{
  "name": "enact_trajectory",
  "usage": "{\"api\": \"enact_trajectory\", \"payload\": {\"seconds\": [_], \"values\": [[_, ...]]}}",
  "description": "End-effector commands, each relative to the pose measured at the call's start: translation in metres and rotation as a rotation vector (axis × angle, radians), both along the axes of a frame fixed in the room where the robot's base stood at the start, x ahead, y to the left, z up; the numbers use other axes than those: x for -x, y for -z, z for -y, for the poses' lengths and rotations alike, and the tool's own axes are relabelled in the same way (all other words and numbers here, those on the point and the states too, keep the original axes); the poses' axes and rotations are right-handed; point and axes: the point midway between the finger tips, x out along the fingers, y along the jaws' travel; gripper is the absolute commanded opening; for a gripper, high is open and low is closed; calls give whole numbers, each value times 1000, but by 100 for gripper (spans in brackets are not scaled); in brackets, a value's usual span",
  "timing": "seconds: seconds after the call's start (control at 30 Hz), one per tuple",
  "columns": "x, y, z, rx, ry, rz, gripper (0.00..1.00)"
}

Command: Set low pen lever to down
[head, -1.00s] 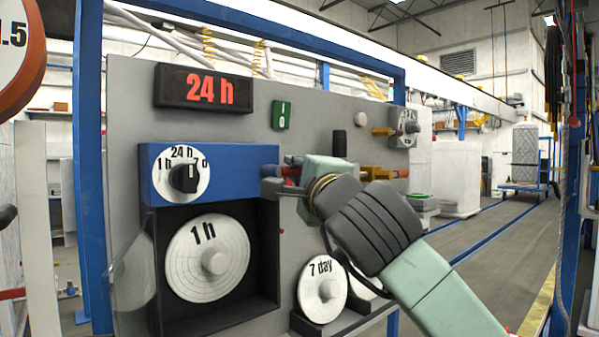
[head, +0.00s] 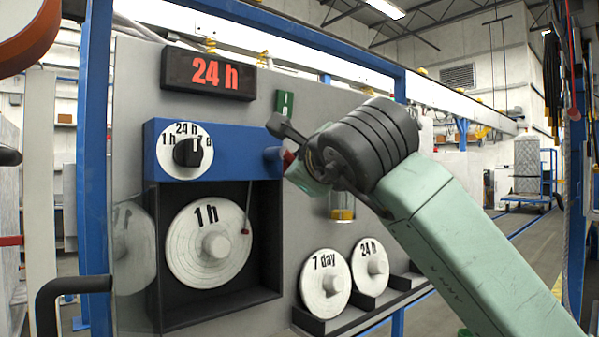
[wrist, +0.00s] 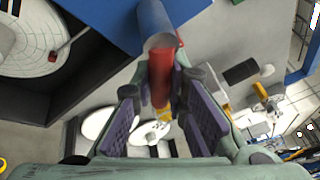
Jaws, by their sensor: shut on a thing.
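The pen lever is a red rod (wrist: 160,82) on a blue round stub (wrist: 155,28). The stub sticks out of the right side of the blue box. In the head view, only a little of the red rod (head: 288,158) shows beside my gripper. My gripper (head: 286,148) is shut on the red rod, with its purple pads on either side of it in the wrist view. A thin pen arm (head: 248,200) with a red tip hangs over the right part of the 1 h chart disc (head: 185,255). Whether the lever is fully down cannot be told.
The blue box has a black dial (head: 187,152). A red 24 h display (head: 208,74) and a green switch (head: 284,103) are above. Discs marked 7 day (head: 322,285) and 24 h (head: 368,265) stand on a lower shelf. A clear door (head: 133,245) stands open at left.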

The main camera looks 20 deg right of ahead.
Motion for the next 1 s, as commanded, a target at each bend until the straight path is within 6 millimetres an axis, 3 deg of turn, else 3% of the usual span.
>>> {"api": "enact_trajectory", "payload": {"seconds": [0.7,0.73,1.0], "values": [[0,3,0,-78,0,-28,0],[0,3,0,-78,0,-28,15],[0,3,0,-76,0,-27,33]]}}
